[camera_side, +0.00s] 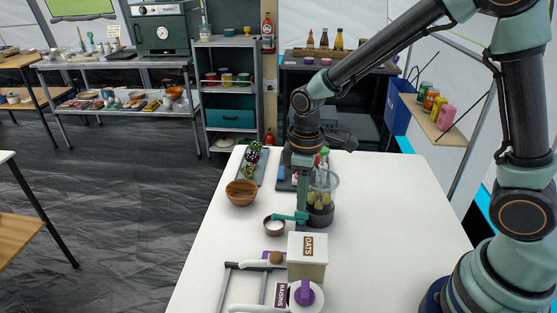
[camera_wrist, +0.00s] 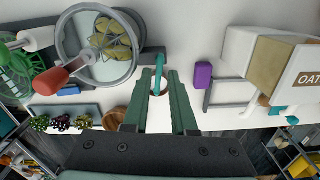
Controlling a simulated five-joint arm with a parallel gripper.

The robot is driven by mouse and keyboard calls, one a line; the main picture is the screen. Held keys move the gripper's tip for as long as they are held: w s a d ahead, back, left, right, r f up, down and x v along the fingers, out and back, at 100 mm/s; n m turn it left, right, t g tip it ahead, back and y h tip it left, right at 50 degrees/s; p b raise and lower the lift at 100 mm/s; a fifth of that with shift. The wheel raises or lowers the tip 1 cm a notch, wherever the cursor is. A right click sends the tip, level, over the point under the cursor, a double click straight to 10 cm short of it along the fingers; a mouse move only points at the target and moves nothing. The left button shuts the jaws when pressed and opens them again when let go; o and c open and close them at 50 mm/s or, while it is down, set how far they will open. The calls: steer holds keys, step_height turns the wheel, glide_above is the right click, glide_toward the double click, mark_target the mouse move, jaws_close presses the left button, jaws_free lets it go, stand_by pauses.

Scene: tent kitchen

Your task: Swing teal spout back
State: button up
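The teal spout (camera_side: 290,216) sticks out to the left from the lower part of a clear jar (camera_side: 329,182) with a dark base, and its end is over a small bowl (camera_side: 274,227). In the wrist view the spout (camera_wrist: 160,62) runs between the tips of my two green fingers. My gripper (camera_wrist: 161,72) has its fingers a narrow gap apart, one on each side of the spout. In the side view my gripper (camera_side: 302,212) points down beside the jar and partly hides it. Whether the fingers touch the spout cannot be told.
An oats box (camera_side: 306,262) stands close in front of the spout. A raisins container (camera_side: 298,296) and grey frames stand at the near edge. A wooden bowl (camera_side: 241,192) and a grape tray (camera_side: 262,163) lie to the left. The table's right side (camera_side: 400,210) is clear.

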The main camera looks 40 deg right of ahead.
steer(key=shift+f, duration=1.9)
jaws_close()
steer(key=shift+r, duration=0.1)
